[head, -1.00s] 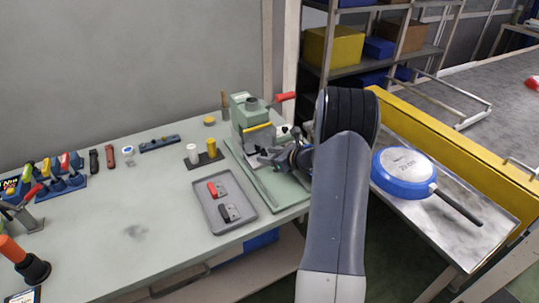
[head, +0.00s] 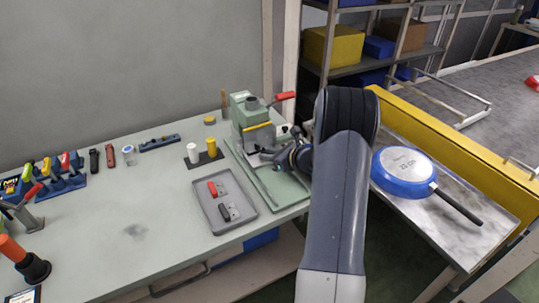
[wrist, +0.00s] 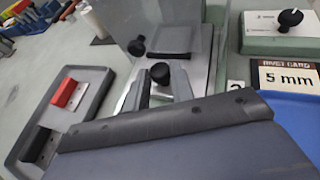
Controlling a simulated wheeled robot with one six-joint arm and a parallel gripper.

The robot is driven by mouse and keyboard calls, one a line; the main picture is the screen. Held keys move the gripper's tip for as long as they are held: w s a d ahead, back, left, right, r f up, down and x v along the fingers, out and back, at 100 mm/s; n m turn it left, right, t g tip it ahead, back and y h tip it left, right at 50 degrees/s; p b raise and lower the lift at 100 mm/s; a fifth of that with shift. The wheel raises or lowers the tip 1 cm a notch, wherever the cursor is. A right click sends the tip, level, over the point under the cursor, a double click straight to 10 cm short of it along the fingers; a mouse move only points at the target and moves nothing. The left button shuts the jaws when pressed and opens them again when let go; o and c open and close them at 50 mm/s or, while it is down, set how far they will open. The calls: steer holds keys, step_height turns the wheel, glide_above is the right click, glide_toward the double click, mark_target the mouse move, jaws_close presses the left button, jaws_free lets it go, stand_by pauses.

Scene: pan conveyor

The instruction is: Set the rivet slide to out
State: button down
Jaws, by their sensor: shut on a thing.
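The green riveting machine (head: 243,112) stands at the back right corner of the bench. My gripper (head: 264,157) is low at the machine's front. In the wrist view its two fingers (wrist: 158,90) are close around a black round knob (wrist: 160,73) on a short metal stem, over a light metal slide plate (wrist: 195,78). I take this to be the rivet slide's knob. A second black knob (wrist: 136,46) sits farther back, to the left. My wrist housing hides the near part of the slide, and no slide marking is readable.
A grey tray (head: 202,213) with a red and a black piece lies left of the machine. A card reading 5 mm (wrist: 285,75) and a dial box (wrist: 285,32) are to the right. A blue pan (head: 400,165) rests on the conveyor.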

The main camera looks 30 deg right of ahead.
steer(key=s+b, duration=0.1)
steer(key=s, duration=0.4)
steer(key=s+b, duration=0.1)
steer(key=s, duration=0.5)
steer(key=s+b, duration=0.1)
steer(key=s, duration=0.4)
steer(key=shift+s+d+b, duration=0.25)
steer(key=shift+d+b, duration=0.05)
steer(key=shift+b, duration=0.05)
steer(key=shift+s, duration=0.1)
steer(key=shift+f, duration=0.1)
steer(key=c, duration=1.3)
jaws_free()
steer(key=shift+s, duration=0.15)
steer(key=shift+o, duration=0.2)
steer(key=v, duration=1.1)
